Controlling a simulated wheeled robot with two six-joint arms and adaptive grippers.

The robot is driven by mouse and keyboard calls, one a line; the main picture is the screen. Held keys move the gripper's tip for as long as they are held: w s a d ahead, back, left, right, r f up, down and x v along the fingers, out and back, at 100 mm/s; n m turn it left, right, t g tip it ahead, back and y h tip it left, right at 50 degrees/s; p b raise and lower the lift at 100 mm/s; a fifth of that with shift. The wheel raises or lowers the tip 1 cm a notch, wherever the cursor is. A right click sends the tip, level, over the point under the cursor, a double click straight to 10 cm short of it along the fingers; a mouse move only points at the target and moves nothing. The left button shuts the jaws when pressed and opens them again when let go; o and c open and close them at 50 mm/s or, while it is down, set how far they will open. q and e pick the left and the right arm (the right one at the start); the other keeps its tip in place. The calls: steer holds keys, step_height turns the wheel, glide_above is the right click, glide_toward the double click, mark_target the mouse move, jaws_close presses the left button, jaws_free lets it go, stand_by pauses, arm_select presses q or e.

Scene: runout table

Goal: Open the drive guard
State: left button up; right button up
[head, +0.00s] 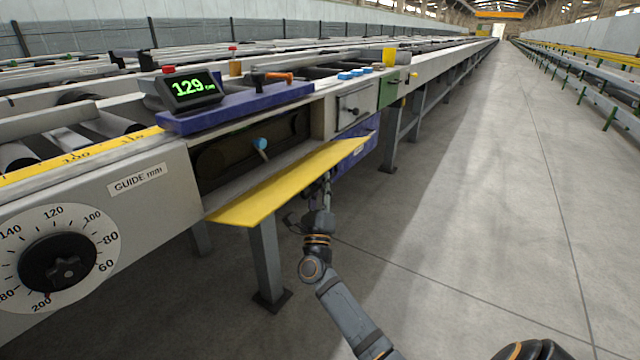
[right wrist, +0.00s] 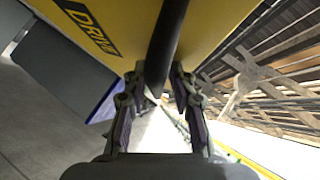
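The drive guard (head: 290,185) is a yellow panel below a dark opening in the table's side. It is swung down and sticks outward, tilted, so the opening shows above it. In the right wrist view the guard (right wrist: 120,22) fills the top and bears a DRIVE label (right wrist: 88,28). A dark bar-shaped handle (right wrist: 168,40) crosses in front of it. My left gripper is not in view.
The opening (head: 255,140) holds dark parts and a blue knob (head: 260,144). A table leg (head: 266,250) stands beneath the guard. The floor (head: 480,220) at right is clear.

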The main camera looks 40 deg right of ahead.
steer(key=shift+s, duration=0.1)
steer(key=v, duration=1.2)
